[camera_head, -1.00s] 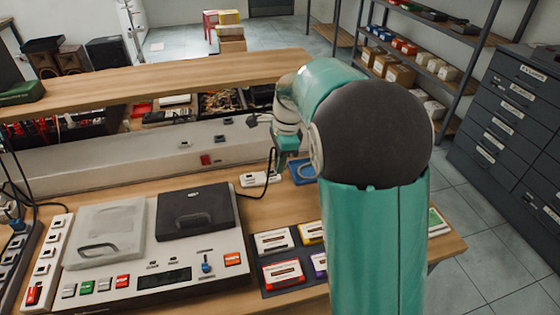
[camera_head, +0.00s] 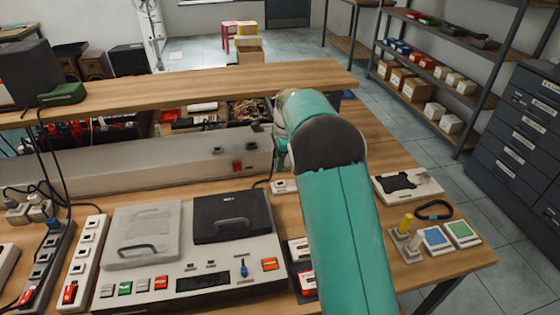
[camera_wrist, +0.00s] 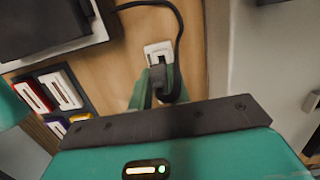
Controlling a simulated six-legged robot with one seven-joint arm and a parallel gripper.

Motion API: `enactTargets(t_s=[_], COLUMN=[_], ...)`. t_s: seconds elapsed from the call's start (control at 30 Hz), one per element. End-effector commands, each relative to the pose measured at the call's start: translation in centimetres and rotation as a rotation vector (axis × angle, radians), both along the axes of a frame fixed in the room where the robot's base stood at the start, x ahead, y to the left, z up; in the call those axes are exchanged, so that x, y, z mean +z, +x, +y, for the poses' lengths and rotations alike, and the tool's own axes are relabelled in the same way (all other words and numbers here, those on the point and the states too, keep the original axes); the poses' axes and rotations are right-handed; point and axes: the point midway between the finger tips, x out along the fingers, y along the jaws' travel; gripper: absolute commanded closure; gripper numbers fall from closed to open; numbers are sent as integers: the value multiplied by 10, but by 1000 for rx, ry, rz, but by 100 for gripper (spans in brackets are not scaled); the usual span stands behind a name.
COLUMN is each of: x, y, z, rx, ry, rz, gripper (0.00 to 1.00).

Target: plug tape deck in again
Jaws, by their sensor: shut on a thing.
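The tape deck (camera_head: 195,283) is a pale unit on the bench with a grey lid, a black lid and coloured buttons. Its corner also shows in the wrist view (camera_wrist: 92,32). My gripper (camera_wrist: 155,88) is shut on a dark plug (camera_wrist: 158,74) with a black cable (camera_wrist: 176,28) looping from it. The plug is right at a small white socket block (camera_wrist: 158,50) on the bench; I cannot tell whether its pins are in. The block shows in the head view (camera_head: 281,187) beside my arm. My arm hides the fingertips there.
Cassettes (camera_wrist: 65,88) lie in a dark tray beside the deck. Power strips (camera_head: 84,262) with cables stand at the left. A pale raised trunk (camera_head: 150,165) with sockets runs behind the deck, below a wooden shelf (camera_head: 190,90). Switches and coloured blocks (camera_head: 434,238) sit at the right.

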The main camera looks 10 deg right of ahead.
Motion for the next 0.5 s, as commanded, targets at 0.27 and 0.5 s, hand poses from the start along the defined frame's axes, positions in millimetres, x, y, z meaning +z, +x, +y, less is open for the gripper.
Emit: enactTargets(t_s=[0.27,0.5], x=[-15,-37], y=[0,0], z=[-4,-3], rx=[-3,-3], ry=[-1,-1], rz=[0,0], gripper=[100,100])
